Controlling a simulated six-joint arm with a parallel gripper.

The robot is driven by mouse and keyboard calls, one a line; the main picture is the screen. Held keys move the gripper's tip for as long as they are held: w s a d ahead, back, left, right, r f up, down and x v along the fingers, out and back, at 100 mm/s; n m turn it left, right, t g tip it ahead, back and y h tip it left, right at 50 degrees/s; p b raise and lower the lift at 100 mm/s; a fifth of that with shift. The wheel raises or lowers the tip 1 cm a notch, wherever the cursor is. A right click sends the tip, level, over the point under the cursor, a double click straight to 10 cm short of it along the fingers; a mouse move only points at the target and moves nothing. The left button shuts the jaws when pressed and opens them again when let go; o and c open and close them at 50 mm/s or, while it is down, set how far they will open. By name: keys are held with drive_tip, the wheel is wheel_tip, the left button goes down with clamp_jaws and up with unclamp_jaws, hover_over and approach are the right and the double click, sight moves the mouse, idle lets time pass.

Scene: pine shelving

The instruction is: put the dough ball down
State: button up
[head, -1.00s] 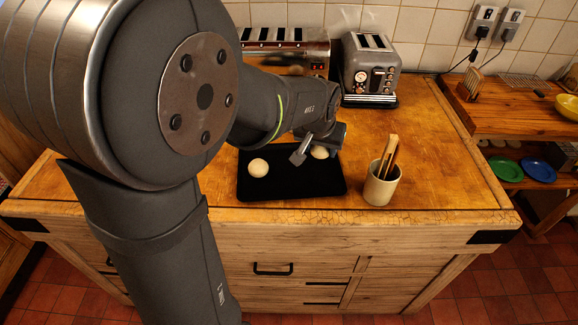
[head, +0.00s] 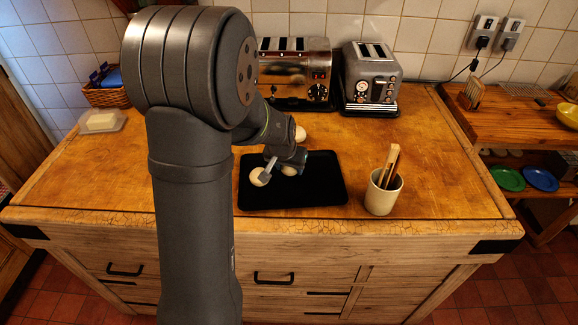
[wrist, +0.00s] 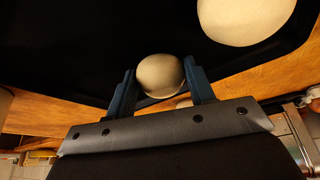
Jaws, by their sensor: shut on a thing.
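My gripper (head: 279,174) is over the left half of the black tray (head: 325,190) on the wooden counter. In the wrist view its two blue fingers (wrist: 160,88) are shut on a pale round dough ball (wrist: 160,72). This held ball also shows in the head view (head: 289,170), low over the tray; whether it touches the tray I cannot tell. A second dough ball (head: 257,178) lies on the tray's left part, partly hidden by a finger; it is large in the wrist view (wrist: 245,15). A third pale ball (head: 300,133) sits behind the tray.
A cup with wooden utensils (head: 383,192) stands just right of the tray. Two toasters (head: 298,75) (head: 371,80) stand at the back. A small tub (head: 102,122) and a basket (head: 106,95) are at the far left. The tray's right half is clear.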

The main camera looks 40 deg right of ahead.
drive_tip(key=shift+f, duration=0.2)
drive_tip(key=o, duration=0.7)
drive_tip(key=shift+r, duration=0.1)
drive_tip(key=v, duration=1.2)
drive_tip(key=shift+r, duration=0.1)
drive_tip(key=x, duration=1.2)
